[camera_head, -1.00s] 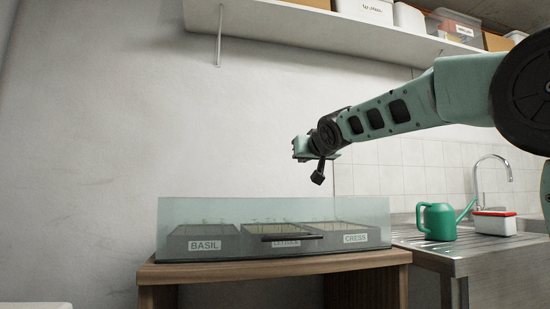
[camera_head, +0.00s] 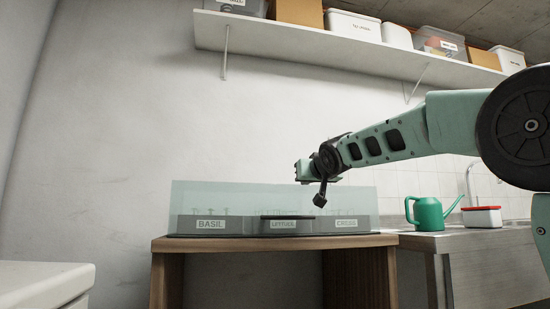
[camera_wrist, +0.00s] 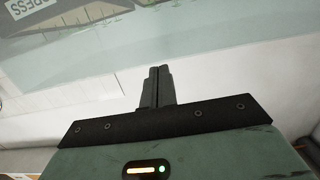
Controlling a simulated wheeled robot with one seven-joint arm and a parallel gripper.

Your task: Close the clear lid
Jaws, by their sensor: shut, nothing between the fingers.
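The clear lid (camera_head: 200,195) is a pale, see-through box cover. It appears to be down over the seed trays on the wooden bench, with its front face reaching their base; any small gap cannot be made out. A dark handle bar (camera_head: 288,217) sits low at its front middle. Behind the front face are the BASIL, LETTUCE and CRESS labels. My gripper is just above the lid's top edge, right of middle, in the head view, where its fingers are hidden. In the wrist view the fingers (camera_wrist: 160,70) are together and empty, with the lid and CRESS label (camera_wrist: 23,10) beyond.
The wooden bench (camera_head: 270,243) holds the covered trays. A green watering can (camera_head: 428,215) and a white box with a red lid (camera_head: 482,217) stand on the metal sink unit at right. A shelf (camera_head: 300,40) with boxes runs above. A white surface (camera_head: 40,280) is at lower left.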

